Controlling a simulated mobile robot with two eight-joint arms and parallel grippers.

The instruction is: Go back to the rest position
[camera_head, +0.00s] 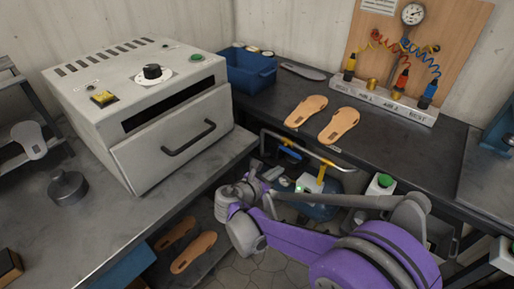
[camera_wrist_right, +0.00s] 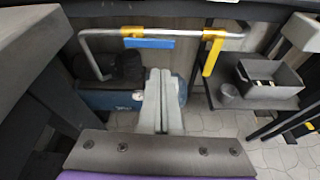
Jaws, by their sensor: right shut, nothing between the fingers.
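My right gripper (camera_head: 274,173) hangs in the gap between the two benches, in front of the metal bar with yellow clamps (camera_head: 300,148). In the right wrist view its two pale fingers (camera_wrist_right: 159,76) are together, with nothing between them. They point toward the floor area below the bar, with a blue tank (camera_wrist_right: 108,98) behind. My purple right arm reaches in from the lower right of the head view. My left gripper is not in view.
A grey oven (camera_head: 75,120) stands on the left bench (camera_head: 75,225). The back bench (camera_head: 440,140) carries two tan soles (camera_head: 338,124), a blue bin (camera_head: 250,80) and an air manifold (camera_head: 385,100). Bench edges are close around my right arm. More soles (camera_head: 193,252) lie below.

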